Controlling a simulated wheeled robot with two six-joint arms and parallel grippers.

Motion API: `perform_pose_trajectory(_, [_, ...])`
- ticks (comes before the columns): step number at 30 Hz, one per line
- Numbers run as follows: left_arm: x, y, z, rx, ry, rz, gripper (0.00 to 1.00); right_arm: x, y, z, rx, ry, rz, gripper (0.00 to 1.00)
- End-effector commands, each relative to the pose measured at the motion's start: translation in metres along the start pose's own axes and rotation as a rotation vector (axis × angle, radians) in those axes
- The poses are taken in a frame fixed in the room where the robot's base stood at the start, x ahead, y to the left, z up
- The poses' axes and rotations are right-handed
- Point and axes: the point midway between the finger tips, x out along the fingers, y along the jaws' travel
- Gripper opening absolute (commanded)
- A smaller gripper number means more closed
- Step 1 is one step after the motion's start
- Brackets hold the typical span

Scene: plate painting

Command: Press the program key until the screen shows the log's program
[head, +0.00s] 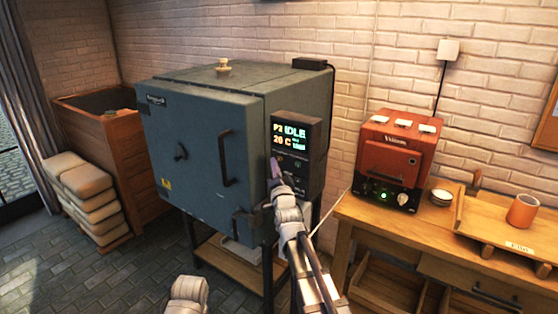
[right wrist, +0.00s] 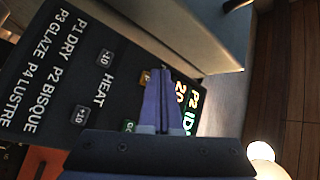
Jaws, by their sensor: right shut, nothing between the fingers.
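The kiln's control panel (head: 297,155) hangs on the right side of the grey-blue kiln (head: 200,145). Its screen (head: 290,135) reads P2 IDLE and 20 C. In the right wrist view the panel (right wrist: 50,85) lists P1 DRY, P2 BISQUE, P3 GLAZE and P4 LUSTRE. An amber key (right wrist: 145,77), probably the program key, is partly hidden by my fingers. My right gripper (head: 274,165) is shut and empty at the panel; its tips (right wrist: 158,72) are beside that key. I cannot tell whether they touch it. No log is readable. My left gripper is out of view.
A red-orange small kiln (head: 398,150) stands on the wooden bench (head: 375,220) at right, with a tray (head: 500,225) and a terracotta cup (head: 522,210). Stacked sacks (head: 85,178) and a wooden bin (head: 125,165) are at left. Floor in front is clear.

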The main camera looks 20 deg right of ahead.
Motion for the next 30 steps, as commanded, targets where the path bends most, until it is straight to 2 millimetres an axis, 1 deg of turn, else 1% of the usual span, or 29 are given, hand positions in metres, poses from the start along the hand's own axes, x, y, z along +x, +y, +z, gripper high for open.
perform_pose_trajectory(6, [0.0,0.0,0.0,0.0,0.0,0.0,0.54,-0.002,-0.001,0.001,0.0,0.0,0.0,0.0])
perform_pose_trajectory(21, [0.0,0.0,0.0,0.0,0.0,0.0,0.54,-0.033,-0.024,0.023,0.0,-0.001,-0.001,0.0])
perform_pose_trajectory(30, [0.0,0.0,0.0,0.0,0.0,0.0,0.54,-0.035,-0.025,0.025,0.0,0.0,0.0,0.0])
